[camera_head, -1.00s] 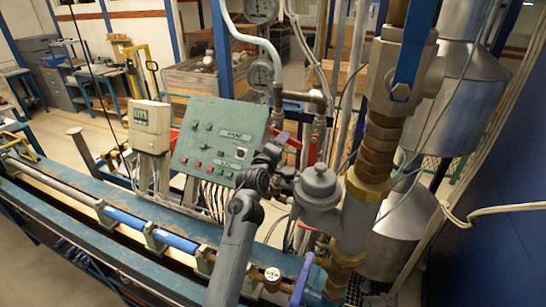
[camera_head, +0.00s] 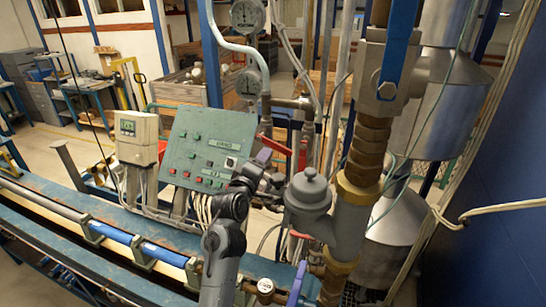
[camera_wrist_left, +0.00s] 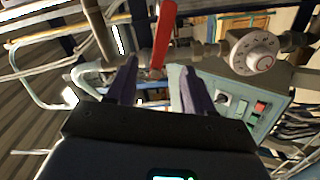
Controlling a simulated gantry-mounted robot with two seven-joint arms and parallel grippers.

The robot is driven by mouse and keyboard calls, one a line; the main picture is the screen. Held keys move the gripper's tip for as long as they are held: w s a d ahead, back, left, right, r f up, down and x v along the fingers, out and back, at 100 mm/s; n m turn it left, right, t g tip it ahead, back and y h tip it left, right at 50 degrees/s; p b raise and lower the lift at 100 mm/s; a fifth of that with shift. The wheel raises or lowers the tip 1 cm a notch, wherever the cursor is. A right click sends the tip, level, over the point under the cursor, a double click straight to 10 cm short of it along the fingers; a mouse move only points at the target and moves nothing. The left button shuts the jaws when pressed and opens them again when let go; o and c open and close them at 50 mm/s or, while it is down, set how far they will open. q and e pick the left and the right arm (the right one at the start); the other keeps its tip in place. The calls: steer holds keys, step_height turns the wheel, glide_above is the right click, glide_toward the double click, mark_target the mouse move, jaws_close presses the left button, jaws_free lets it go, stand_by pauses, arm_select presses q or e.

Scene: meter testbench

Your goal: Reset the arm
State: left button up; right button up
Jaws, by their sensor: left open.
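My left arm comes up from the bottom of the head view, and its left gripper (camera_head: 266,160) is small and dark near the right edge of the green control panel (camera_head: 210,148). In the left wrist view the two fingers of the left gripper (camera_wrist_left: 156,85) stand apart with nothing held. A red lever handle (camera_wrist_left: 164,38) shows beyond and between the fingertips in that view. In the head view a red lever (camera_head: 274,145) shows just behind the gripper; I cannot tell whether they touch. My right gripper is in neither view.
A grey meter body (camera_head: 308,196) and a thick brass-jointed pipe (camera_head: 368,150) stand right of my arm. A beige box (camera_head: 136,136) stands left of the panel. A blue-railed bench (camera_head: 60,200) runs along the left.

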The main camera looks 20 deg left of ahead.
arm_select(q)
steer(key=s+a+f+m+g+p, duration=0.1)
steer(key=s+f+g+p, duration=0.35)
steer(key=f, duration=1.15)
steer(key=s+d+f+m+g+p, duration=0.1)
steer(key=s+f+m+g+p, duration=0.15)
steer(key=s+f, duration=0.95)
steer(key=s+d+m+g+h+p, duration=0.1)
steer(key=s+d+m+g+p, duration=0.25)
steer(key=s, duration=1.45)
steer(key=s+d+r+m+g, duration=0.2)
steer(key=s+m, duration=0.3)
steer(key=s, duration=0.1)
steer(key=s+d+r+m+g, duration=0.2)
steer(key=s+r+m, duration=0.1)
steer(key=s+m, duration=0.2)
steer(key=shift+s+d+b, duration=0.35)
steer(key=shift+s+b, duration=0.05)
steer(key=shift+s, duration=0.05)
